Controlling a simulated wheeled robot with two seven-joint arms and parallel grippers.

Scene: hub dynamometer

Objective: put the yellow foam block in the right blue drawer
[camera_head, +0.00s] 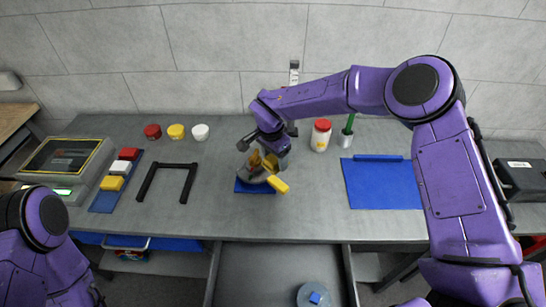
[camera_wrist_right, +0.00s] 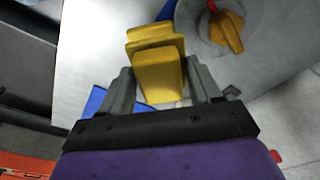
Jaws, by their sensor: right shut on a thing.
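The yellow foam block (camera_head: 278,184) is above or at the small blue mat (camera_head: 244,187) in the middle of the bench; I cannot tell whether it touches. My right gripper (camera_head: 268,172) is shut on it. In the right wrist view the block (camera_wrist_right: 157,70) sits between the two grey fingers. An open grey drawer (camera_head: 242,264) lies below the bench's front edge; its front is out of frame.
A grey disc with a yellow handle (camera_wrist_right: 230,32) lies beside the held block. A disc with a blue knob (camera_head: 314,297) lies in the open drawer. A black frame (camera_head: 169,166), a red-lidded jar (camera_head: 321,135) and a large blue mat (camera_head: 382,184) are on the bench.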

